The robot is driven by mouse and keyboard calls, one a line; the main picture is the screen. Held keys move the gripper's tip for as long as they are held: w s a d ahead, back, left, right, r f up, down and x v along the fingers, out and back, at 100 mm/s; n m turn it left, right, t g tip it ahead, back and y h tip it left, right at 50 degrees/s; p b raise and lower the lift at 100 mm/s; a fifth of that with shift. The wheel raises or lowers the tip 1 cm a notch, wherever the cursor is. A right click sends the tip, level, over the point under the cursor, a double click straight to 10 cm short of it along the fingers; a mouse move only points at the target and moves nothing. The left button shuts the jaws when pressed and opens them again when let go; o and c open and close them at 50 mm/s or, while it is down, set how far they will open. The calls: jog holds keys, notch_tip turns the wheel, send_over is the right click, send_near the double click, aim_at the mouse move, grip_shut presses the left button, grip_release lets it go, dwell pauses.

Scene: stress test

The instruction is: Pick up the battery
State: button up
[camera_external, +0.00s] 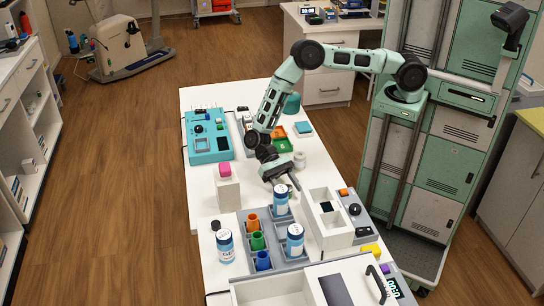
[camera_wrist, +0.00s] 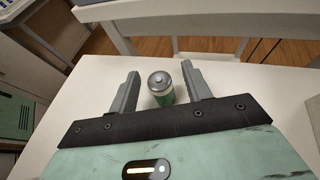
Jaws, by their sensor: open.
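The battery (camera_wrist: 161,90) is a short cylinder with a grey metal top and a greenish side, standing upright on the white table (camera_wrist: 90,85) in the wrist view. My gripper (camera_wrist: 161,78) is open, with one grey finger on each side of the battery. Small gaps show between the battery and both fingers. In the external view my gripper (camera_external: 288,183) points down over the middle of the table. I cannot make out the battery there.
White-labelled bottles (camera_external: 295,241) and coloured cups (camera_external: 257,241) stand close in front of my gripper. A white two-hole box (camera_external: 326,222) is to its right. A pink-topped white block (camera_external: 228,186) is to its left. A teal device (camera_external: 208,143) lies further back.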

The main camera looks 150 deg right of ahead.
jog(key=shift+x, duration=0.95)
grip_shut()
jog(key=shift+r, duration=0.15)
